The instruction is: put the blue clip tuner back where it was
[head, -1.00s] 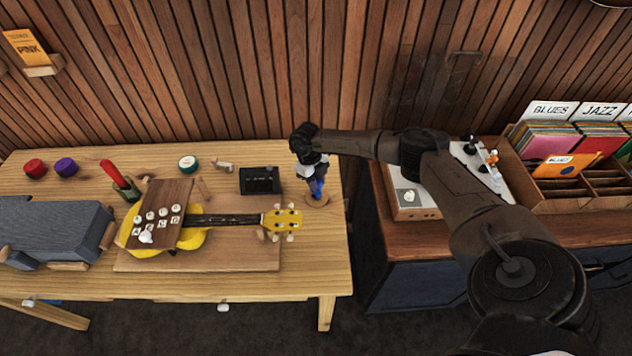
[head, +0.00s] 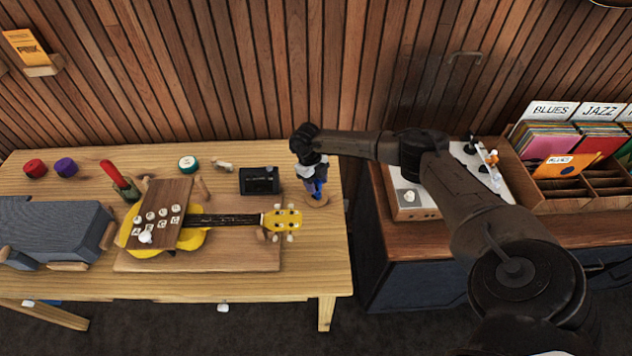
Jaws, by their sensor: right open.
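The blue clip tuner (head: 319,187) stands on a small round wooden base (head: 317,201) near the right end of the wooden table. My right gripper (head: 314,179) points down right at the tuner, its fingers open around or beside it; I cannot tell whether they touch it. The gripper hides the upper part of the tuner. My left gripper is not in view.
A yellow ukulele (head: 195,238) lies on a wooden board (head: 200,260) left of the tuner. A black box (head: 260,181) sits close to the gripper's left. A record crate (head: 565,195) and a white-topped device (head: 414,200) stand on the right cabinet.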

